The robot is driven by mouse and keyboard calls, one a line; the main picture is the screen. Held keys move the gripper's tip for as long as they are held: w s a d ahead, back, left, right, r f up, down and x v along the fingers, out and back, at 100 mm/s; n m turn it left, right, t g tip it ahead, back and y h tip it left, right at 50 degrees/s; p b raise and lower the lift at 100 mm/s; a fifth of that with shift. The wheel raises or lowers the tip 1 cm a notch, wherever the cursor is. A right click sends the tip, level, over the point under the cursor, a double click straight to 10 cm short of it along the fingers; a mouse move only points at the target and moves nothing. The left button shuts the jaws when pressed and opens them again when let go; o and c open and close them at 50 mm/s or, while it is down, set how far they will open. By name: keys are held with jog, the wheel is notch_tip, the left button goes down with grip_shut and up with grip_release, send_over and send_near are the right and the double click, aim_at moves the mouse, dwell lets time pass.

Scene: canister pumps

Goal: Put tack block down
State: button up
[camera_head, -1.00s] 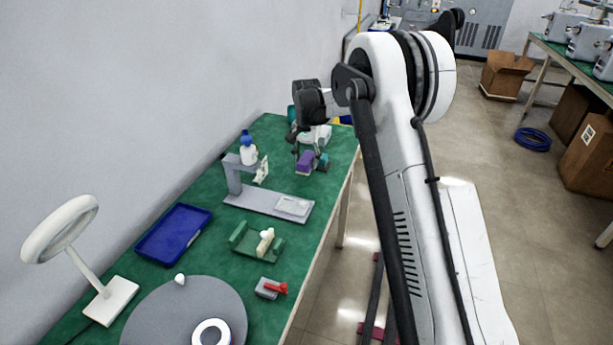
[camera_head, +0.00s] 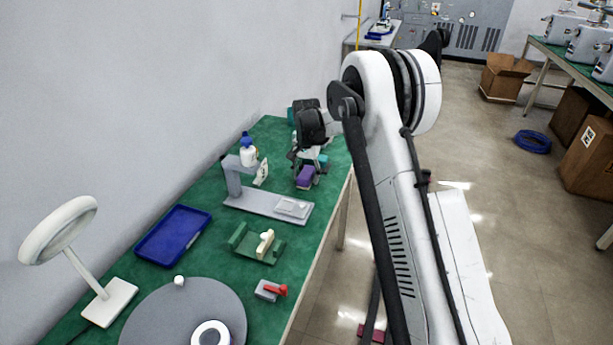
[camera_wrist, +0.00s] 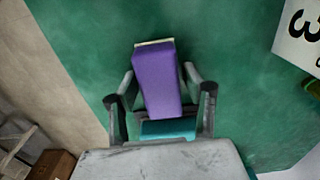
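The tack block appears as a purple block (camera_head: 306,175) with a pale edge, near the far end of the green table. In the wrist view the purple block (camera_wrist: 156,78) lies between the two fingers of my gripper (camera_wrist: 160,82). In the head view my gripper (camera_head: 303,158) is low at the table; any gap under the block cannot be told. A teal piece (camera_wrist: 168,129) shows at the near end of the block; whether it is part of it is unclear.
A grey stand (camera_head: 265,203) with a white bottle (camera_head: 249,155) is nearer on the table (camera_head: 215,255). A blue tray (camera_head: 173,236), green fixture (camera_head: 250,243), grey disc (camera_head: 165,318) and lamp (camera_head: 118,300) are nearer still. A card (camera_wrist: 302,35) shows in the wrist view.

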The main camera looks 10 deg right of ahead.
aim_at(307, 173)
jog(key=shift+o, duration=0.6)
jog(key=shift+r, duration=0.25)
notch_tip(307, 173, up, 12)
jog(key=s+r+n+t, duration=0.2)
jog(key=s+r, duration=0.8)
jog(key=r, duration=0.1)
jog(key=s+r+n+t, duration=0.2)
jog(key=s+r, duration=0.1)
jog(key=s, duration=1)
jog(key=s+r+n+t, duration=0.1)
jog(key=s+r, duration=0.1)
jog(key=s, duration=1)
jog(key=s+f+n+t, duration=0.1)
jog(key=s+f, duration=0.4)
jog(key=s, duration=0.6)
jog(key=shift+f+n+t+p, duration=0.15)
jog(key=shift+n+t+p, duration=0.2)
jog(key=shift+t, duration=0.25)
